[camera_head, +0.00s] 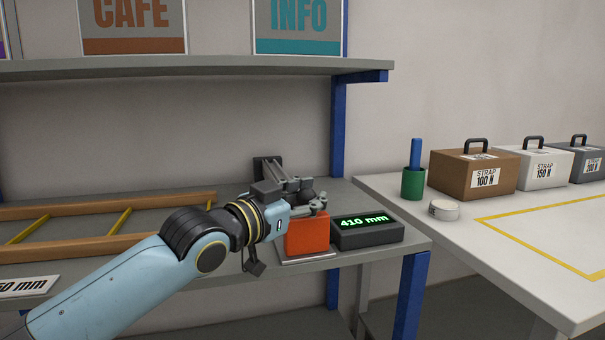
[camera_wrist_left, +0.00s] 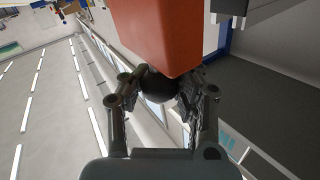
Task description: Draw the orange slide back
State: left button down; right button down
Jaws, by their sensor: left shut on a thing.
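The orange slide (camera_head: 307,240) is a block standing on a pale plate at the right end of the grey shelf bench. It fills the top middle of the left wrist view (camera_wrist_left: 168,35). A round black knob (camera_wrist_left: 158,88) is at its near end. My left gripper (camera_head: 312,194) is at the slide. In the left wrist view its two fingers (camera_wrist_left: 158,93) are shut on the black knob, one on each side. The arm and gripper hide part of the slide in the head view. My right gripper is not in view.
A dark display box (camera_head: 367,232) reading "410 mm" stands just right of the slide. A wooden frame with yellow bars (camera_head: 115,212) lies to the left. A blue post (camera_head: 338,125) rises behind. The white table (camera_head: 470,235) at right holds several strap boxes and a green cup (camera_head: 413,183).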

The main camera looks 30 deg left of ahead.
pick_arm(q)
jog(key=shift+s+d+f, duration=0.15)
jog(key=shift+s+d, duration=0.2)
jog(key=shift+s, duration=0.05)
jog(key=shift+a+f, duration=0.1)
jog(key=shift+f, duration=0.15)
jog(key=c, duration=1.3)
grip_release()
jog(key=shift+s+r, duration=0.1)
jog(key=shift+s, duration=0.05)
jog(key=o, duration=0.4)
jog(key=shift+s+r, duration=0.2)
jog(key=shift+s, duration=0.05)
jog(key=shift+w, duration=0.2)
jog(key=shift+s+a, duration=0.2)
jog(key=shift+s, duration=1.8)
jog(key=shift+s+a, duration=0.15)
jog(key=shift+s, duration=1.85)
jog(key=shift+s+a, duration=0.2)
jog(key=shift+s, duration=1.8)
